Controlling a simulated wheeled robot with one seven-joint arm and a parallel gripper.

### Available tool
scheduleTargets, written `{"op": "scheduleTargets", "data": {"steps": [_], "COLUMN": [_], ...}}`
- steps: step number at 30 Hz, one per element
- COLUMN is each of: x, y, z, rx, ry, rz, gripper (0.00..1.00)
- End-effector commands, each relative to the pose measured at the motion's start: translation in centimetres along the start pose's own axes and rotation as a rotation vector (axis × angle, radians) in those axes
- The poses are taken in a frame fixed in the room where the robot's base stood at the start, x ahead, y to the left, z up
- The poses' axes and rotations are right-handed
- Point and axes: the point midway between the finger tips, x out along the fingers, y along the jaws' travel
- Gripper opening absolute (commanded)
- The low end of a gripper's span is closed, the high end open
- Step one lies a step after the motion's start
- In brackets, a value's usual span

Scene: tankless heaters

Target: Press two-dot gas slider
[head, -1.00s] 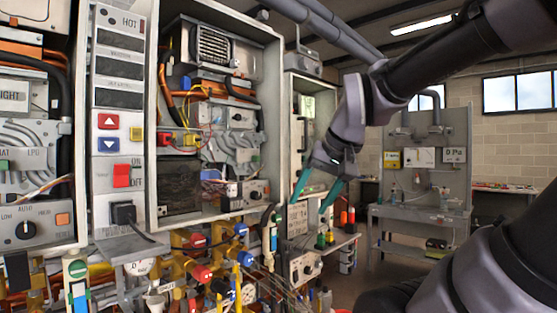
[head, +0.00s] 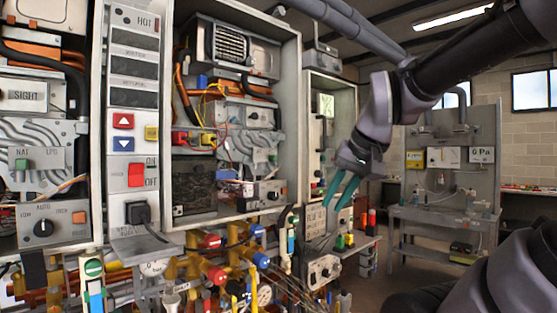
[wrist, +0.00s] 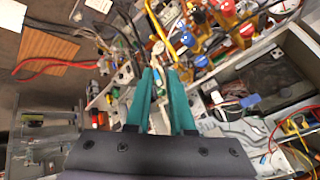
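A slider with a green knob (head: 22,164) sits under NAT and LPG lettering on the left heater, with the knob on the NAT side. A similar small green knob (head: 272,158) shows inside the middle heater cabinet. I cannot make out dot marks beside either, so I cannot tell which is the two-dot one. My gripper (head: 331,212) has teal fingers, slightly parted and empty, pointing down in front of the right heater cabinet. It is well to the right of both knobs. In the wrist view the fingers (wrist: 158,72) point toward clutter below the cabinets, with a narrow gap.
The middle open cabinet (head: 290,100) stands left of my gripper, and the right cabinet (head: 345,85) is behind it. Pipes and valves (head: 205,268) crowd below. A grey workbench (head: 440,212) stands at the back right. Open floor shows before it.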

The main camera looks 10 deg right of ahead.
Motion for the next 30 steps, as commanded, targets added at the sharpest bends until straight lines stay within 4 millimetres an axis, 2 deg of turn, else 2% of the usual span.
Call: {"op": "scheduleTargets", "data": {"steps": [4, 7, 11, 14, 19, 24, 27, 30], "x": [1.1, 2.3, 3.7, 4.6, 6.1, 7.4, 7.9, 8.1], "y": [-1.0, -2.6, -5.2, -6.9, -8.5, -7.6, -6.4, -5.4], "z": [-0.2, -0.8, -2.8, -5.4, -11.9, -19.1, -22.4, -24.6], "rx": [0.050, 0.110, 0.206, 0.283, 0.415, 0.524, 0.568, 0.594], "ry": [-0.089, -0.182, -0.285, -0.324, -0.297, -0.172, -0.090, -0.026], "rz": [-0.051, -0.134, -0.291, -0.429, -0.676, -0.878, -0.954, -1.000], "gripper": [0.00, 0.00, 0.00, 0.00, 0.00, 0.00, 0.00, 0.00]}}
